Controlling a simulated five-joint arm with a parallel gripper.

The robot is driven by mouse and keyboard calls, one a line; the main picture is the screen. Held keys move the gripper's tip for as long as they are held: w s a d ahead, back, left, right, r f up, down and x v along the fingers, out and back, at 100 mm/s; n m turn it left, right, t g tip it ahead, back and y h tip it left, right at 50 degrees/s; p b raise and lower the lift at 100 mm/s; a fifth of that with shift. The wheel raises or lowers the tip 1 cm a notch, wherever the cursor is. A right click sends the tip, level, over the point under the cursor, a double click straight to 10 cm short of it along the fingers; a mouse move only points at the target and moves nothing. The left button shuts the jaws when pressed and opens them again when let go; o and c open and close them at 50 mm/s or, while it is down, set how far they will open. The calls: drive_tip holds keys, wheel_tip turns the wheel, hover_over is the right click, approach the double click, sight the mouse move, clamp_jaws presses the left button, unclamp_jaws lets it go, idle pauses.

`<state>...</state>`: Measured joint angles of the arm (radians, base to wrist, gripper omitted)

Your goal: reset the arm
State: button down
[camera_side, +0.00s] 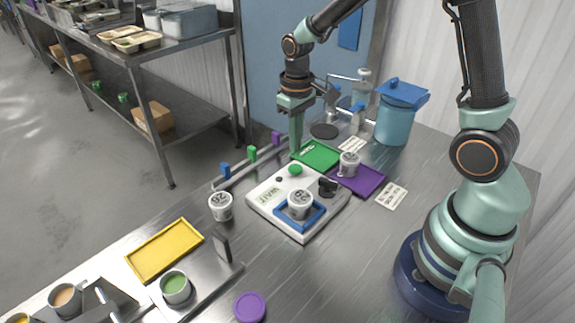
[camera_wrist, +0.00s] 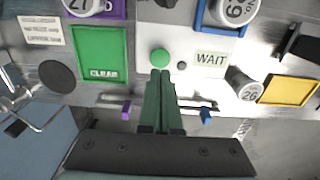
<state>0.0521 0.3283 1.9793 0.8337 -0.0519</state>
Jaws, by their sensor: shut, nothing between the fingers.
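My gripper (camera_side: 296,145) points down above the far edge of the work area in the side view, close to the green CLEAR mat (camera_side: 318,154). In the wrist view my gripper (camera_wrist: 162,85) has its two green fingers together with nothing between them. The fingertips appear just below the round green button (camera_wrist: 160,58) of the white WAIT board (camera_wrist: 185,40). In the side view this board (camera_side: 262,204) carries a blue square frame (camera_side: 318,221) with a white numbered cup (camera_side: 299,204) in it. The green button (camera_side: 295,169) is unobstructed there.
A numbered cup (camera_side: 348,164) stands on the purple mat (camera_side: 368,181). Another cup (camera_side: 220,206) stands left of the board. A yellow tray (camera_side: 165,250), a green-filled cup (camera_side: 175,286) and a blue lidded container (camera_side: 396,115) surround the area.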

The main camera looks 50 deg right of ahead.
drive_tip(key=s+a+r+t, duration=0.1)
drive_tip(key=s+r+t, duration=0.1)
drive_tip(key=s+r, duration=0.3)
drive_tip(key=s+a+r+t, duration=0.1)
drive_tip(key=s+r+t, duration=0.2)
drive_tip(key=r, duration=0.7)
drive_tip(key=shift+s+t, duration=0.3)
drive_tip(key=shift+s, duration=0.7)
